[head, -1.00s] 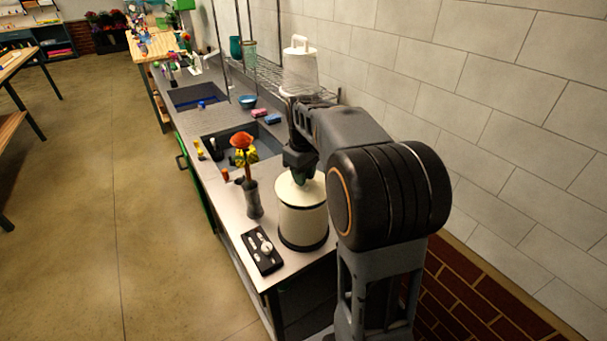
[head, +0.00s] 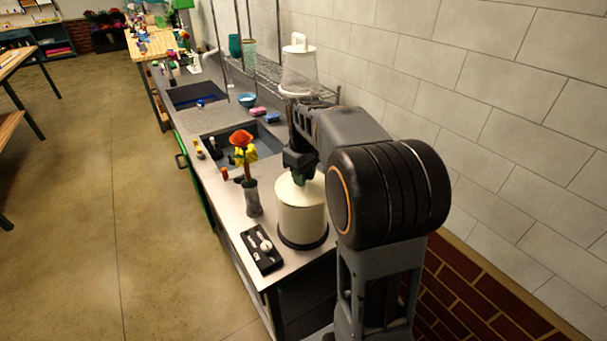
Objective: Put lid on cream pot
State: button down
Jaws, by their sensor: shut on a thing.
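The cream pot (head: 302,215) stands upright near the front end of the steel counter, with a dark band at its base. A cream lid (head: 287,187) is on top of the pot, and I see no clear gap between them. My gripper (head: 301,177) is directly above the pot, pointing down and shut on the lid's greenish knob. The fingertips and the far side of the lid are partly hidden by my arm.
A grey vase (head: 253,198) with orange and yellow flowers stands just left of the pot. A black tray (head: 262,249) with small white pieces lies in front. Sinks (head: 240,143) and a wire shelf (head: 270,72) lie behind. A tiled wall is at right.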

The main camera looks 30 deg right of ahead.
jog(key=shift+f, duration=0.35)
dwell(0.4)
jog(key=c, duration=0.8)
grip_release()
notch_tip(320, 180, up, 14)
jog(key=shift+f, duration=0.1)
dwell(0.5)
